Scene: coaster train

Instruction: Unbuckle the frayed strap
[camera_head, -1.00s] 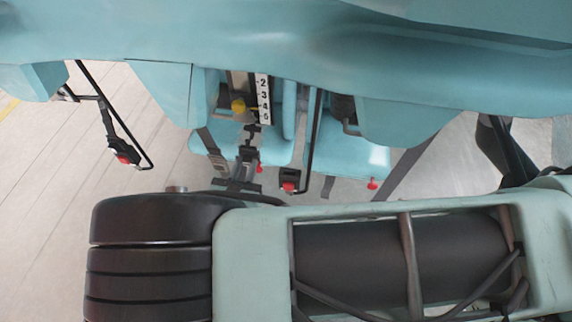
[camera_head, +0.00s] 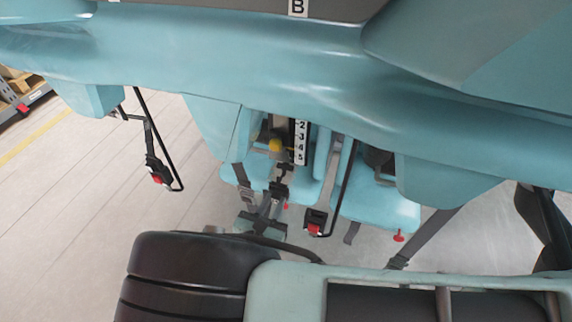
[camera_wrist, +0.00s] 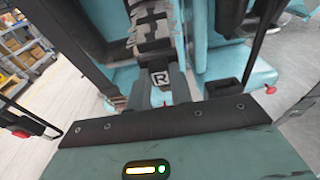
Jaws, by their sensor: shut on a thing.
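My gripper (camera_head: 268,210) is low among the teal seats in the head view. In the wrist view, its two grey fingers (camera_wrist: 161,88) are shut on a black buckle piece (camera_wrist: 160,77) marked with a white R. That piece also shows in the head view (camera_head: 280,189). A dark, notched strap-like part (camera_wrist: 150,28) runs upward from it. A grey strap (camera_head: 240,176) with a metal buckle hangs just left of my gripper. I cannot tell which strap is frayed. The contact between fingers and buckle is partly hidden.
Black buckles with red buttons hang at left (camera_head: 159,174) and just right (camera_head: 315,224) of my gripper. A yellow knob (camera_head: 276,146) and numbered scale (camera_head: 301,142) stand above. The teal train body (camera_head: 250,60) spans the top. Grey floor (camera_head: 70,220) lies open at left.

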